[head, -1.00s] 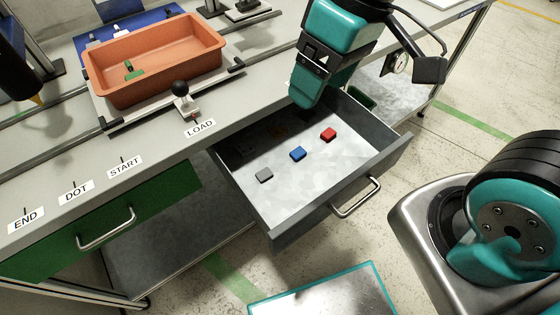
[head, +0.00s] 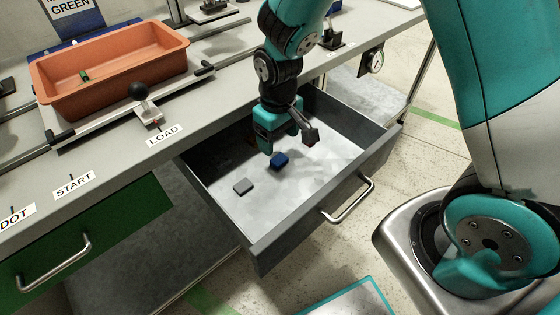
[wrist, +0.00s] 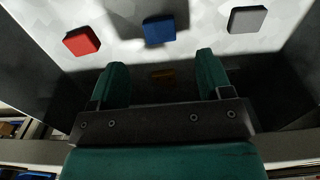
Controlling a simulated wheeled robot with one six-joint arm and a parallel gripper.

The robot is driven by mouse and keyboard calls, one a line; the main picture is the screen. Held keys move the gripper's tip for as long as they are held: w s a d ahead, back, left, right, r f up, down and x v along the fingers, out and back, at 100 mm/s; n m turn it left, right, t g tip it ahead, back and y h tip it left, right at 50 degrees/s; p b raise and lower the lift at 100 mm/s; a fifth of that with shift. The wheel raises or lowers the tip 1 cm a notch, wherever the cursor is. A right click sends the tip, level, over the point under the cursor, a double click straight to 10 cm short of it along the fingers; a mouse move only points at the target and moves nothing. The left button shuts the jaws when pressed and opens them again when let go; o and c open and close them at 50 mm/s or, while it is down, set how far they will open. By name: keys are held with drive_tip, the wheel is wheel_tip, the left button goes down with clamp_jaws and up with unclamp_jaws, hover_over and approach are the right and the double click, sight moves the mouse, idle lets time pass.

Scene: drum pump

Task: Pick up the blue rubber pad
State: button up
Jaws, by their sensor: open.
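The blue rubber pad (head: 279,160) lies flat on the floor of the open drawer (head: 262,238), between a grey pad (head: 243,187) and a red pad (head: 311,141). The red pad is mostly hidden by my arm in the head view. My gripper (head: 278,143) reaches down into the drawer near the blue pad. In the wrist view the blue pad (wrist: 159,30) sits just beyond the gap between the open, empty fingers (wrist: 158,72). The red pad (wrist: 82,41) is to its left and the grey pad (wrist: 247,19) to its right.
The drawer walls surround the pads, with a handle (head: 348,201) at the front. An orange bin (head: 112,75) and a black-knobbed lever (head: 141,94) stand on the bench.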

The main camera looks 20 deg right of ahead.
sight(280, 159)
drive_tip(key=f, duration=0.6)
drive_tip(key=shift+s+d+f+b, duration=0.1)
drive_tip(key=shift+s+f+b, duration=0.15)
drive_tip(key=shift+f+b, duration=0.1)
drive_tip(key=c, duration=1)
